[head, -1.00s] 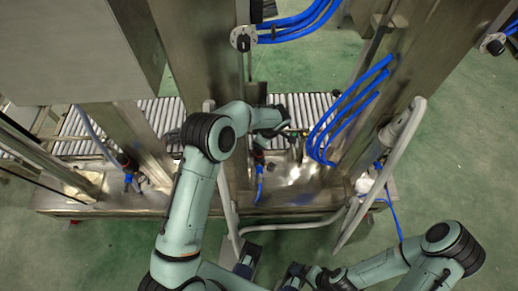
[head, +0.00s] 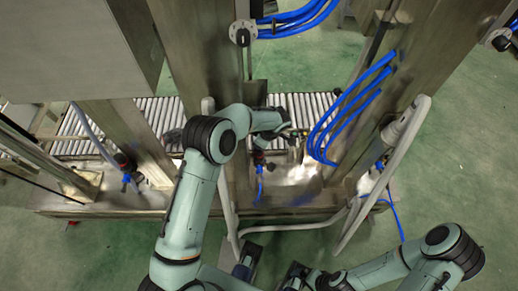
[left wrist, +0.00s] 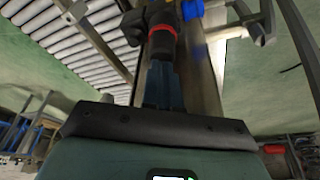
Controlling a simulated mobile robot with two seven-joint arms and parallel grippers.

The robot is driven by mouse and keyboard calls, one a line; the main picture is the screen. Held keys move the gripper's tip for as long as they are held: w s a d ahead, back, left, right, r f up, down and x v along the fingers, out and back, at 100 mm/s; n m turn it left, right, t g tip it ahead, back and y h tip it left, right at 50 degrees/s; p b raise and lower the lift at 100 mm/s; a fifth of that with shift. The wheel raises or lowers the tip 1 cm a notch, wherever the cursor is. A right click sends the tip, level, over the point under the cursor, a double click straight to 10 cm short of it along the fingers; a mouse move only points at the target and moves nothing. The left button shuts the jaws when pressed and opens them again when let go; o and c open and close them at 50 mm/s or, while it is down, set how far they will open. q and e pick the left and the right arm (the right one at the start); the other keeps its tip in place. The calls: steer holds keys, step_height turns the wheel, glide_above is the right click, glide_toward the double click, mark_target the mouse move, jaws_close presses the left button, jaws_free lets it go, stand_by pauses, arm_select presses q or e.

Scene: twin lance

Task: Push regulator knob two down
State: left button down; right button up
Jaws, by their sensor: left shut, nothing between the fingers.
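A regulator (left wrist: 163,18) with a dark body, a red ring and a blue fitting stands at the top middle of the left wrist view. The shut fingers of my left gripper (left wrist: 163,72) point straight at its dark knob end and overlap it; I cannot tell whether they touch. In the head view my left gripper (head: 288,133) is small and partly hidden by its own wrist. A red-topped regulator (head: 258,160) with a blue hose is just below it there. Another regulator (head: 125,165) is at the left. My right gripper (head: 297,272) is low in the head view, its fingers unclear.
A roller conveyor (head: 155,115) runs behind the metal posts. Bent grey tube rails (head: 345,232) stand close to the left arm. Blue hoses (head: 345,115) hang right of the left gripper. Green floor lies open at the right.

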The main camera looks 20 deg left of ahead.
arm_select(q)
steer(key=shift+r+p, duration=1.15)
steer(key=shift+r, duration=1.9)
arm_select(e)
steer(key=shift+w+r, duration=0.15)
steer(key=shift+r, duration=0.4)
steer(key=shift+w+r, duration=0.15)
steer(key=shift+r, duration=0.4)
